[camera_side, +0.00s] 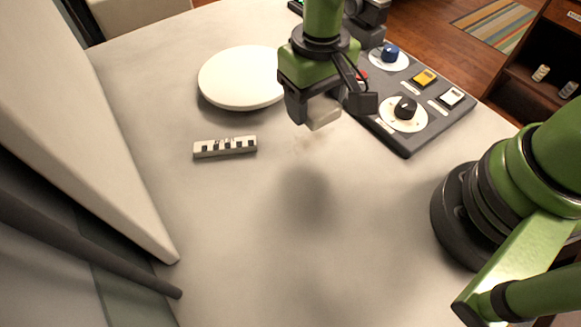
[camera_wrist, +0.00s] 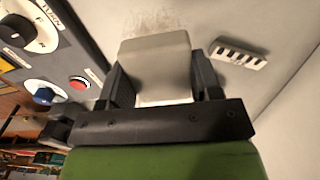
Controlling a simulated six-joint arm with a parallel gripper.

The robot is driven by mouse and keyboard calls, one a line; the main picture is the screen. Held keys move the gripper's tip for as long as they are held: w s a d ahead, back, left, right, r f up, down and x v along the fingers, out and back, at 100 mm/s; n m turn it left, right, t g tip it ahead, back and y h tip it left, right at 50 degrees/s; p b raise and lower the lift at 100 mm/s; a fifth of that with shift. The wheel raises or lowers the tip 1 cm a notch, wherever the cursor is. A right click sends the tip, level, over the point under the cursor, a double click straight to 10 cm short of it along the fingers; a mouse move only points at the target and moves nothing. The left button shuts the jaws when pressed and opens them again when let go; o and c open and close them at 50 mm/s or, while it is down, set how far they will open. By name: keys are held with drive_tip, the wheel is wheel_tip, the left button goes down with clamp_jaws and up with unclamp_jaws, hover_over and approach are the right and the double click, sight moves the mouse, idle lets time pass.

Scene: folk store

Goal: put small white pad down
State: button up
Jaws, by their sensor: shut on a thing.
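My gripper (camera_side: 311,112) is shut on the small white pad (camera_side: 323,113). It holds the pad above the pale table (camera_side: 237,220), and a soft shadow lies on the table lower in the side view. In the wrist view the pad (camera_wrist: 157,60) sits between the two dark fingers of my gripper (camera_wrist: 156,85). The pad looks like a light grey-white block with rounded edges. Part of it is hidden by the fingers.
A round white disc (camera_side: 240,78) lies behind and left of my gripper. A small black-and-white keyed strip (camera_side: 225,147) lies left. A dark control panel (camera_side: 411,139) with knobs and buttons stands right. The table's front middle is clear.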

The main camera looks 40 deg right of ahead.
drive_tip(key=r, duration=0.1)
hover_over(283, 189)
wheel_tip(283, 189, down, 10)
drive_tip(key=shift+r, duration=0.15)
drive_tip(key=o, duration=1)
